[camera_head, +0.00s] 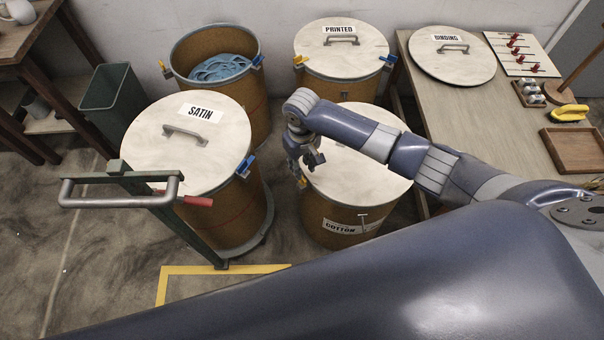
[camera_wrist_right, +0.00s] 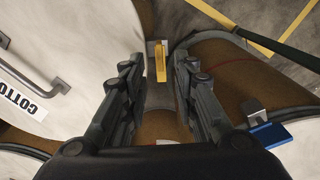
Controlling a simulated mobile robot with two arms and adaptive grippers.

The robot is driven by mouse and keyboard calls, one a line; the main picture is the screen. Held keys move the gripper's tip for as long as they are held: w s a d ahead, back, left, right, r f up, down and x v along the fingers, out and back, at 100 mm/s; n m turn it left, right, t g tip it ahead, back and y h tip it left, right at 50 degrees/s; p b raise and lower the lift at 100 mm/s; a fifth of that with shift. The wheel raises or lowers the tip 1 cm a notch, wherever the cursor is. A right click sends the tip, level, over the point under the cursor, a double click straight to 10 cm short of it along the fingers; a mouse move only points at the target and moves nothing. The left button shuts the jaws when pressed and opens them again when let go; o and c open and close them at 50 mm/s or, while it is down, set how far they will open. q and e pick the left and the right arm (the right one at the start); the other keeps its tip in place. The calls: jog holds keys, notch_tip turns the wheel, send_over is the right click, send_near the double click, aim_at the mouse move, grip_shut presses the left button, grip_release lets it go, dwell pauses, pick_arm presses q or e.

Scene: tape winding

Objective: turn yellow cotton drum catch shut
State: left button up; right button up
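The cotton drum (camera_head: 335,208) stands in the middle of the head view with its pale lid (camera_head: 365,182) on. In the right wrist view its lid (camera_wrist_right: 70,35) fills the left side. The yellow catch (camera_wrist_right: 161,62) shows at the drum's edge, beside a grey bracket, between my fingertips in the picture. I cannot tell whether the fingers touch it. My right gripper (camera_head: 308,158) points down at the left edge of the cotton lid. In the wrist view the right gripper (camera_wrist_right: 157,72) is open, with nothing held. My left gripper is not in view.
The satin drum (camera_head: 225,205) with a blue catch (camera_head: 246,165) stands close left, behind a green trolley with a grey handle (camera_head: 120,190). The printed drum (camera_head: 340,75) and an open drum with blue tape (camera_head: 215,68) stand behind. A workbench (camera_head: 485,110) is at right.

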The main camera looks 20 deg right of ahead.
notch_tip(320, 180, down, 6)
jog(key=shift+r+b, duration=0.1)
jog(key=shift+b, duration=0.2)
grip_shut()
